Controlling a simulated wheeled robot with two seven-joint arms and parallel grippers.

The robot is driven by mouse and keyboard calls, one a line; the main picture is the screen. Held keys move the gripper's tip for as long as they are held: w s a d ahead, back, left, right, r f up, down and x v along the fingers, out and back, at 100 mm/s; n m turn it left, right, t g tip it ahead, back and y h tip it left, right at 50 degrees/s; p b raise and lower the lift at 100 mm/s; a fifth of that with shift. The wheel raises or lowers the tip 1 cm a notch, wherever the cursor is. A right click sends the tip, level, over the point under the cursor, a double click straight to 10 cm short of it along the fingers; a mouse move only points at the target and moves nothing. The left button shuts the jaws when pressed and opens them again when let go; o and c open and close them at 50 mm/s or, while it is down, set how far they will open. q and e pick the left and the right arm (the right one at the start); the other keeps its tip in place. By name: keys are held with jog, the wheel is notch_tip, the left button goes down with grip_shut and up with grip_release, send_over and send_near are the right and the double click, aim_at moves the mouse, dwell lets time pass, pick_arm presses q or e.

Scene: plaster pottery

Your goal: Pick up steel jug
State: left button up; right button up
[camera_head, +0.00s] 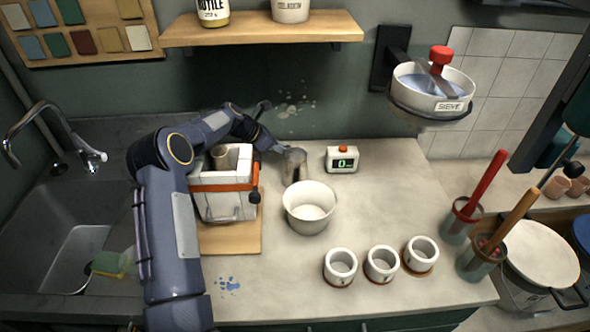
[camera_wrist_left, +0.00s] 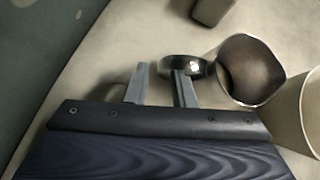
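The steel jug (camera_head: 294,165) stands upright on the counter behind the white bowl (camera_head: 309,207). In the left wrist view the jug (camera_wrist_left: 250,72) shows its open mouth, with its shiny handle (camera_wrist_left: 200,67) towards my fingers. My left gripper (camera_head: 283,150) is at the jug's handle side, low over the counter. In the left wrist view the gripper (camera_wrist_left: 160,80) is open, with a clear gap between its fingers. The right finger overlaps the handle; I cannot tell whether it touches. The left finger is clear of it. My right gripper is not in view.
A white timer (camera_head: 342,160) stands right of the jug. A white box mould with orange strap (camera_head: 222,187) is close beside my left arm. Three white cups (camera_head: 381,264) stand at the front. A sieve (camera_head: 432,90) hangs at the back right. Counter right of the bowl is free.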

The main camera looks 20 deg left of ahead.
pick_arm(q)
grip_shut()
jog(key=shift+r, duration=0.15)
dwell(1.0)
